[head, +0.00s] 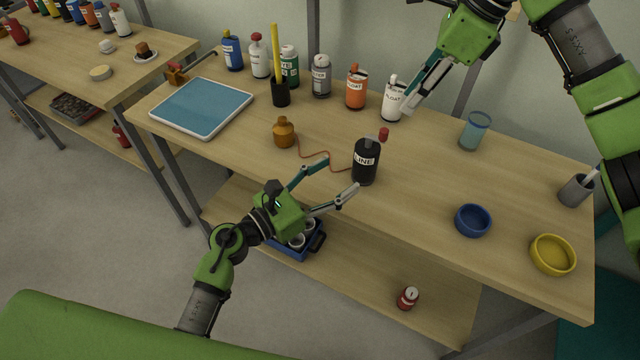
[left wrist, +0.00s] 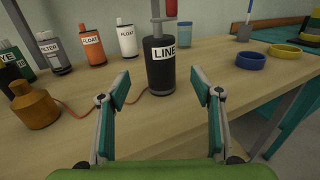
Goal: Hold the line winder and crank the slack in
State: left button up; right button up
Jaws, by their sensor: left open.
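The line winder (head: 365,161) is a black cylinder labelled LINE, upright near the front edge of the table, with a red crank knob (head: 383,133) on top. A slack reddish line (head: 318,163) curves over the table from an amber-brown bottle (head: 284,132) to the winder. My left gripper (head: 340,173) is open and empty, in front of the winder and apart from it. In the left wrist view the winder (left wrist: 160,65) stands beyond and between the open fingers. My right gripper (head: 418,82) hangs near the white FLOAT bottle (head: 392,101); its finger gap is unclear.
Several bottles and a black holder with a yellow stick (head: 280,93) line the back. A blue-topped tray (head: 203,106) lies left. A blue glass (head: 475,130), blue bowl (head: 472,220), yellow bowl (head: 553,254) and grey cup (head: 576,190) stand right. A lower shelf holds a blue crate (head: 292,253).

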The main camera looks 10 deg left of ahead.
aim_at(357, 163)
pick_arm(q)
jog(key=x, duration=0.9)
jog(key=shift+w+d, duration=0.2)
jog(key=shift+w, duration=0.05)
